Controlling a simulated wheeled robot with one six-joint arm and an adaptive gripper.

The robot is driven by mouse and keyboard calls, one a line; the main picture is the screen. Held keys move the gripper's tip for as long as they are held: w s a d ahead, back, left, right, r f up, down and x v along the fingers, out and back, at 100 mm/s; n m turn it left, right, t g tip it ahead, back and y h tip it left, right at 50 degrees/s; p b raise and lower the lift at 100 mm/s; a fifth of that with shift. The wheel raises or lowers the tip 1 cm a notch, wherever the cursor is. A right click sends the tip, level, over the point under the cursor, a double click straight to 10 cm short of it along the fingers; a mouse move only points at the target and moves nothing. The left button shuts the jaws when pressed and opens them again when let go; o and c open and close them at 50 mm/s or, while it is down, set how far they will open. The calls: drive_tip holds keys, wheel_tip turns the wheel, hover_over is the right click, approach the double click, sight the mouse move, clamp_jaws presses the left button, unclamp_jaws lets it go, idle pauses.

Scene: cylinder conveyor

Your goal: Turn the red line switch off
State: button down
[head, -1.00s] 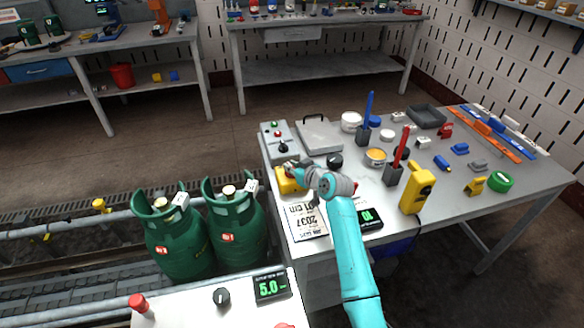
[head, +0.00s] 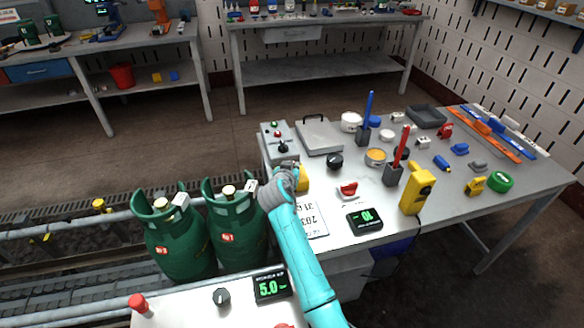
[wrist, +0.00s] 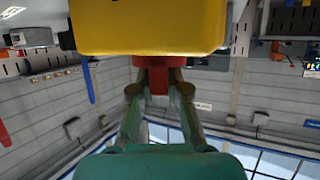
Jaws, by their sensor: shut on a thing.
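A yellow switch box (head: 303,178) stands at the left front of the grey table, partly hidden behind my gripper (head: 287,170) in the head view. In the wrist view the yellow box (wrist: 150,25) fills the top, with a red switch handle (wrist: 158,76) projecting from it. My gripper (wrist: 160,92) is shut on that red handle, one finger on each side. The handle is hidden in the head view, and I cannot read an on or off mark.
A grey control box (head: 280,138) with a dark knob stands just behind. A red handle on a pale base (head: 347,189), a green-digit display (head: 365,219) and a yellow meter (head: 417,190) lie to the right. Green gas cylinders (head: 233,230) stand at the left.

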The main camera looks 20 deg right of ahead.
drive_tip(key=shift+f+m+g+h, duration=0.15)
drive_tip(key=shift+m+g+h, duration=1.25)
drive_tip(key=shift+m+h, duration=0.35)
drive_tip(key=shift+m, duration=0.25)
drive_tip(key=c, duration=1.2)
unclamp_jaws()
drive_tip(key=shift+o, duration=0.2)
drive_tip(key=shift+s+a, duration=0.1)
drive_tip(key=v, duration=1.1)
drive_tip(key=shift+s+a, duration=0.25)
drive_tip(key=shift+a, duration=0.05)
